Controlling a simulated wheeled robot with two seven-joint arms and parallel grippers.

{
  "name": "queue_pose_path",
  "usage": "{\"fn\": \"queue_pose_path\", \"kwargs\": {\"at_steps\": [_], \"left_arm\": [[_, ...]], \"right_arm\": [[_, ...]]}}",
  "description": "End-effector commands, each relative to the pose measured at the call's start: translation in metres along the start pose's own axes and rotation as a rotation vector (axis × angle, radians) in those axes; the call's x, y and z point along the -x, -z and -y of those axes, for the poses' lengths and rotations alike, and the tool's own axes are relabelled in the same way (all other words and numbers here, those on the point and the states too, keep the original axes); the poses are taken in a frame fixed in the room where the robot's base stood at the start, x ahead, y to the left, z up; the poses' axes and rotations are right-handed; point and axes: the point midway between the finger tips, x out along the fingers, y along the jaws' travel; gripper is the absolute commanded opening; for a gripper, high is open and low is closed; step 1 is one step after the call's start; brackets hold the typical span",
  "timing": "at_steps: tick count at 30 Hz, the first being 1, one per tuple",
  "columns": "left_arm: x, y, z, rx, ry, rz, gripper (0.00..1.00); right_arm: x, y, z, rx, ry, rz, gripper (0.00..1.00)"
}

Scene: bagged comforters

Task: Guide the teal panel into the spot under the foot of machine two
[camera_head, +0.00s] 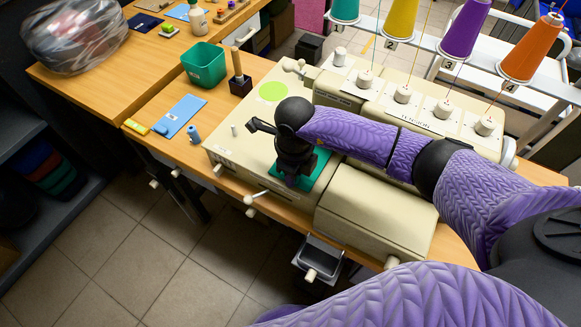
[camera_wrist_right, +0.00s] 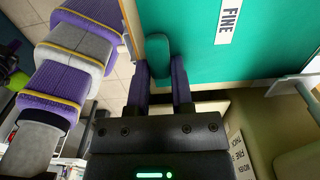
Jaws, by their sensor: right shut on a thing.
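The teal panel (camera_head: 319,170) lies at the cream machine (camera_head: 245,150) under my right gripper, which hides much of it. In the right wrist view the panel (camera_wrist_right: 262,60) fills the upper right and bears a white label reading "FINE". My right gripper (camera_wrist_right: 160,68) is shut on the panel's rounded teal tab (camera_wrist_right: 158,52), which sits between its two purple fingers. In the head view the right gripper (camera_head: 290,182) points down over the machine bed. The foot of machine two cannot be made out. My left gripper is not in view.
A cream housing (camera_head: 375,210) stands right of the panel. Behind are tension dials (camera_head: 403,94) and numbered thread cones (camera_head: 466,30). A green bin (camera_head: 203,64), blue card (camera_head: 180,116) and wooden-handled tool (camera_head: 239,75) stand left. A grey tray (camera_head: 318,258) hangs at the front.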

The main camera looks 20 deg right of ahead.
Motion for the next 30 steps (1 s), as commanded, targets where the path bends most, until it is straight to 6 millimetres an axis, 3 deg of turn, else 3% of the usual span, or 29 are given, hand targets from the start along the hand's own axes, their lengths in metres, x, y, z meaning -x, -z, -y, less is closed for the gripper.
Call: {"fn": "queue_pose_path", "kwargs": {"at_steps": [30], "left_arm": [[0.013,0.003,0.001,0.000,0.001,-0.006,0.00]], "right_arm": [[-0.001,0.020,0.000,0.000,0.000,0.000,0.00]]}}
